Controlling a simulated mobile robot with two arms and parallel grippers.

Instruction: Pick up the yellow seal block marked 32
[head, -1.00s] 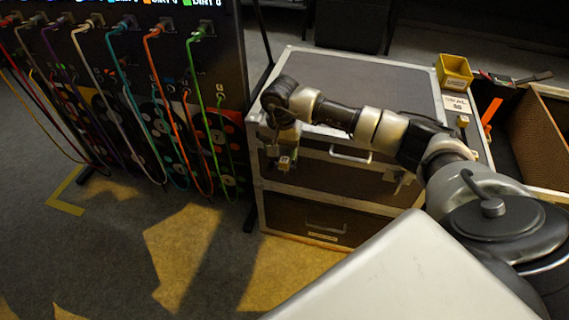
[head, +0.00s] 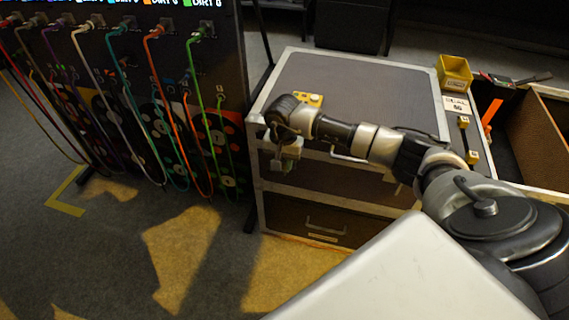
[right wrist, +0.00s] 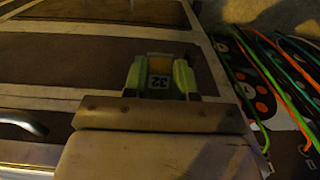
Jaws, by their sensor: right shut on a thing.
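The yellow seal block marked 32 (right wrist: 158,82) sits between the two green fingers of my right gripper (right wrist: 161,75) in the right wrist view, its number facing the camera. The gripper is shut on it. In the head view my right gripper (head: 284,163) hangs in front of the grey case, near its upper left front corner; the block is too small to make out there. My left gripper is not in view.
A dark panel with several coloured cables (head: 204,110) stands left of the gripper. Floor in front is clear.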

